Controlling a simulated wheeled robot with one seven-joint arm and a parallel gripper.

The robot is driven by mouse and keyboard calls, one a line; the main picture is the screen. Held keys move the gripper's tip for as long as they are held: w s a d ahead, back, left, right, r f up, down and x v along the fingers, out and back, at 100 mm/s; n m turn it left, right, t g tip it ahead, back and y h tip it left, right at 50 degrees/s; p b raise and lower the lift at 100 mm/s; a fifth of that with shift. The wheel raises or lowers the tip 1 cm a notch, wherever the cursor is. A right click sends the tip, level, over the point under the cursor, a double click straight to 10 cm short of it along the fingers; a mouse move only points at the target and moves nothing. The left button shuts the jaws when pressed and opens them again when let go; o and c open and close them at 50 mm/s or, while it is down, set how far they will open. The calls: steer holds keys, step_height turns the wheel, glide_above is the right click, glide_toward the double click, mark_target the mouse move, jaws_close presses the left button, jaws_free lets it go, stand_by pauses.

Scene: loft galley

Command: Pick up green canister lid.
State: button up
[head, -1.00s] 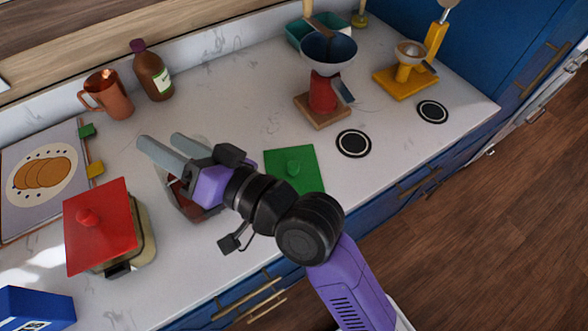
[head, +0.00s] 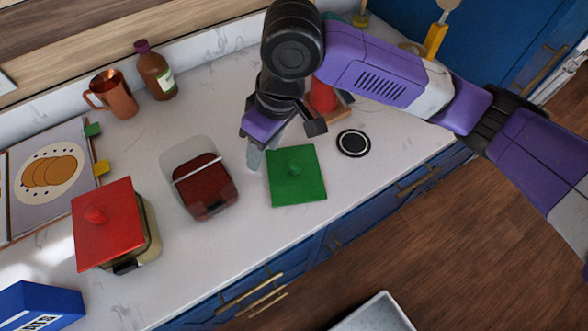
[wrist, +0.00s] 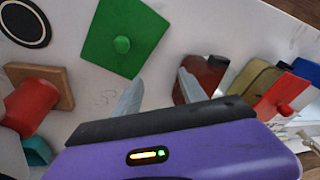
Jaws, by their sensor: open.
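The green canister lid (head: 297,180) is a flat green square with a round knob in its middle. It lies on the white counter in the head view. It also shows at the upper left of the wrist view (wrist: 124,40), with its knob facing up. My gripper (head: 262,155) is just behind and left of the lid, pointing down, apart from it. In the wrist view its two fingers (wrist: 160,92) are spread with nothing between them. Part of the gripper is hidden behind my own wrist in the head view.
A clear canister with dark red contents (head: 205,190) stands left of the lid, and a red-lidded canister (head: 110,235) stands farther left. A black-rimmed disc (head: 353,143) lies right of the lid. A red grinder (head: 323,97) on a wooden base stands behind. The counter's front edge is close to the lid.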

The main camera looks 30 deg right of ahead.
steer(key=g+h, duration=0.1)
steer(key=h, duration=0.1)
glide_above(295, 164)
steer(key=shift+s+a+f, duration=0.15)
steer(key=shift+a+f, duration=0.15)
steer(key=shift+a, duration=0.05)
steer(key=shift+s+d+f+m, duration=0.15)
steer(key=shift+d+f, duration=0.1)
steer(key=shift+f, duration=0.3)
steer(key=shift+s+d+f+m, duration=0.1)
steer(key=shift+d+f+m, duration=0.1)
steer(key=shift+f, duration=0.3)
steer(key=f, duration=0.2)
steer(key=f+p, duration=0.1)
steer(key=f, duration=0.2)
steer(key=shift+w+f+p, duration=0.35)
steer(key=shift+w, duration=0.05)
steer(key=shift+a, duration=0.1)
steer(key=shift+c, duration=0.2)
jaws_close()
